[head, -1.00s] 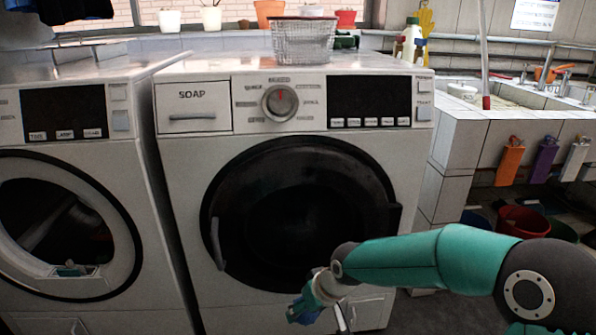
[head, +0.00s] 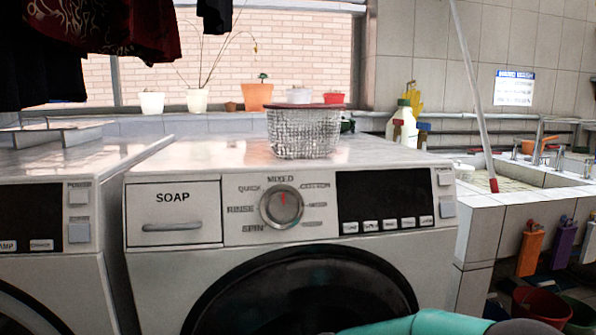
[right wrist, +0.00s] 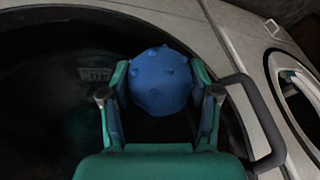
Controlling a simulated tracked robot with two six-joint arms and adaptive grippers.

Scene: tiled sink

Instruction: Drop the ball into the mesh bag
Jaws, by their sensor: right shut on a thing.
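A blue ball with small bumps (right wrist: 160,82) is held between the fingers of my right gripper (right wrist: 160,92) in the right wrist view. The fingers press on it from both sides, in front of the dark washer door. In the head view only a teal piece of my right arm shows at the bottom edge; the gripper and ball are out of that view. A pale mesh container with a red rim (head: 304,133), which looks like the mesh bag, stands upright on top of the middle washer (head: 200,160). Its inside is hidden. My left gripper is not in view.
Flower pots (head: 257,96) line the window sill behind. Bottles (head: 405,125) stand right of the mesh container. A tiled sink (head: 520,180) with a leaning pole is at the right. Dark clothes (head: 100,45) hang at upper left. The washer top around the container is mostly clear.

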